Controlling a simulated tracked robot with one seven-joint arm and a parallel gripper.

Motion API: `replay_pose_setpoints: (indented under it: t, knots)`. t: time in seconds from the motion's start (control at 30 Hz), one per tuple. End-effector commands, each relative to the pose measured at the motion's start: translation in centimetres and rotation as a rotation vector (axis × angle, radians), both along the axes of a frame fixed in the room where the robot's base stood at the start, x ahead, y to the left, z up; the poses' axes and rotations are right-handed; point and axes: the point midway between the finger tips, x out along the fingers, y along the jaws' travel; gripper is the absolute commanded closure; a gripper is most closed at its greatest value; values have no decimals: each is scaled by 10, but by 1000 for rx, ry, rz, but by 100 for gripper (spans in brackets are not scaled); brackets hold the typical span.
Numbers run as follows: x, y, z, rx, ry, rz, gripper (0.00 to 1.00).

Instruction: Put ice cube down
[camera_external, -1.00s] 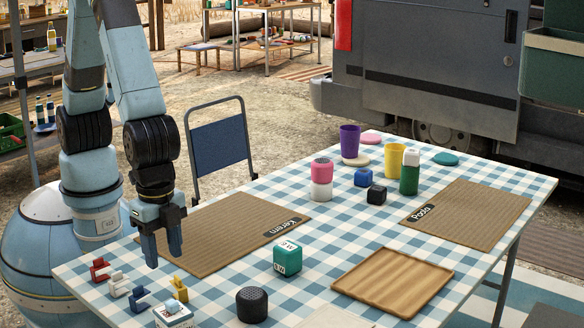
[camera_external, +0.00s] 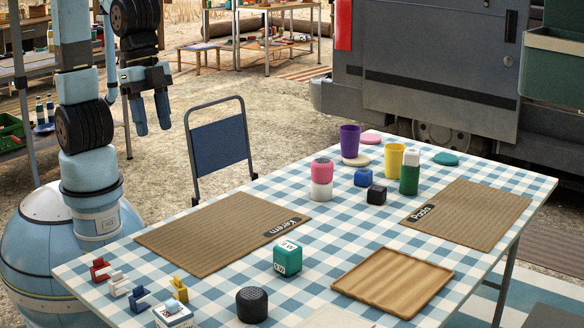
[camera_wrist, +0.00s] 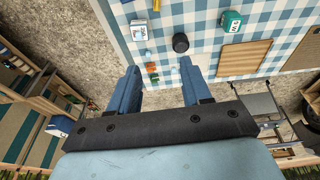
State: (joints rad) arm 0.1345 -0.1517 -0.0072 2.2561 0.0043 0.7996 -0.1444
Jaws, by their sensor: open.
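My gripper (camera_external: 152,128) is open, with nothing between its fingers, raised beyond the table's left side. The wrist view also shows its two fingers (camera_wrist: 158,66) spread wide and empty. I cannot make out a clear ice cube in either view. A teal cube with white lettered faces (camera_external: 287,258) rests on the checked cloth near the table's middle; it also shows in the wrist view (camera_wrist: 231,22). A small blue block (camera_external: 363,176) and a small black block (camera_external: 376,194) sit farther back.
A dark round object (camera_external: 252,304), a wooden tray (camera_external: 392,281), and small coloured pieces (camera_external: 140,299) stand toward the front. Woven mats (camera_external: 210,232) (camera_external: 470,215) lie at both sides. A folding chair (camera_external: 219,145) is beside the table.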

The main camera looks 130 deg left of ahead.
Motion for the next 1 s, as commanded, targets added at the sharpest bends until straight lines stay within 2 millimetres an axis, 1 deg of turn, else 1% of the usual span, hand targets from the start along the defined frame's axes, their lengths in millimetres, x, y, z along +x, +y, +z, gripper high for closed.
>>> replay_pose_setpoints:
  t: [0.03,0.1,0.3,0.43,0.6,0.7,0.8,0.9,1.0]
  knots:
    - [-12,6,11,-2,-23,2,52]
    - [-28,13,21,-1,-46,3,52]
    - [-76,31,45,4,-112,4,52]
    - [-108,41,56,8,-156,6,52]
    - [-147,51,64,17,-209,7,52]
    - [-164,55,65,23,-231,8,52]
    - [-175,57,65,26,-247,8,52]
    - [-181,58,65,28,-255,7,52]
    - [-183,59,65,29,-256,7,52]
